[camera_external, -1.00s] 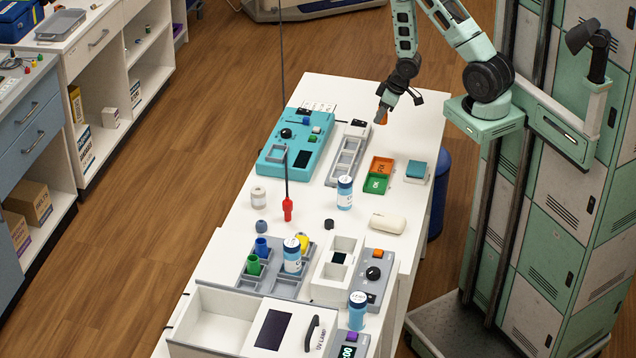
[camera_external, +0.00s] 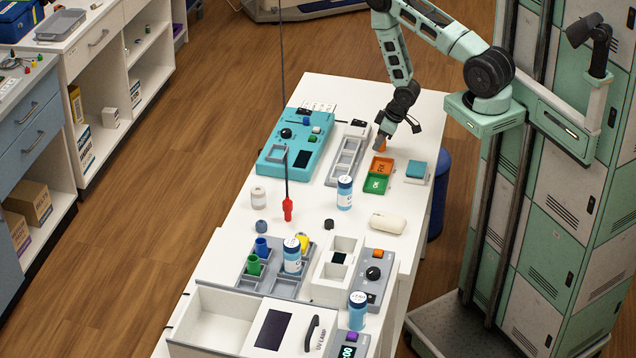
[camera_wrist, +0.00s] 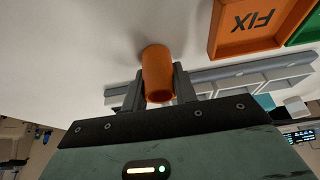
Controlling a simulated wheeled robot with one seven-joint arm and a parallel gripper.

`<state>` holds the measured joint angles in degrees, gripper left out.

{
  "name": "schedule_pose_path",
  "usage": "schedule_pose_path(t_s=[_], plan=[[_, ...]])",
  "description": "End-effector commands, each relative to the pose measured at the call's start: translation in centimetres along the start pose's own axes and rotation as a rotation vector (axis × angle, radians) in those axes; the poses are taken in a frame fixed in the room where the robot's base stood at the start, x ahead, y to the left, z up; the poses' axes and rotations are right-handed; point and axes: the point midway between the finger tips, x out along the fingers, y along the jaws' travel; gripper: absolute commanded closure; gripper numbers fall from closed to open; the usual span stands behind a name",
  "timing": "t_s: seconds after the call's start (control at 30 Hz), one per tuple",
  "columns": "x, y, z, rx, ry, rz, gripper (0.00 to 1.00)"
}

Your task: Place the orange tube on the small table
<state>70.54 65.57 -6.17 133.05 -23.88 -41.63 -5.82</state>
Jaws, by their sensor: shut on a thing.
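The orange tube (camera_wrist: 158,74) is between the two fingers of my gripper (camera_wrist: 158,88) in the wrist view. My gripper is shut on it. In the external view my gripper (camera_external: 381,143) is low over the far part of the white table (camera_external: 330,88), and the tube shows as a small orange patch at its fingertips. It is just behind the orange FIX tray (camera_external: 382,166). In the wrist view the tube's end is close to the white surface; I cannot tell whether it touches.
A green tray (camera_external: 376,184) adjoins the orange one, and a grey slotted rack (camera_external: 348,154) is to the left. A teal device (camera_external: 292,143) stands further left. A teal-topped block (camera_external: 416,170) lies right of the trays. The table's far right corner is clear.

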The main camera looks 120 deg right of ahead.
Motion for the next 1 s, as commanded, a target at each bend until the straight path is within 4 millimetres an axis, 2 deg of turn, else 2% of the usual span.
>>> schedule_pose_path(t_s=[0.33, 0.37, 0.4, 0.43, 0.83, 1.0], plan=[[0.4, 0.0, 0.2, 0.0, 0.0, 0.0, 0.97], [0.3, 0.0, 0.1, 0.001, 0.0, 0.0, 0.66], [0.3, 0.0, 0.1, 0.0, 0.0, 0.0, 0.55], [0.3, 0.0, 0.1, 0.001, 0.0, 0.0, 0.5], [-0.3, 0.0, -0.1, 0.001, 0.0, 0.001, 0.5], [-2.7, 0.1, 0.0, 0.001, 0.001, 0.002, 0.5]])
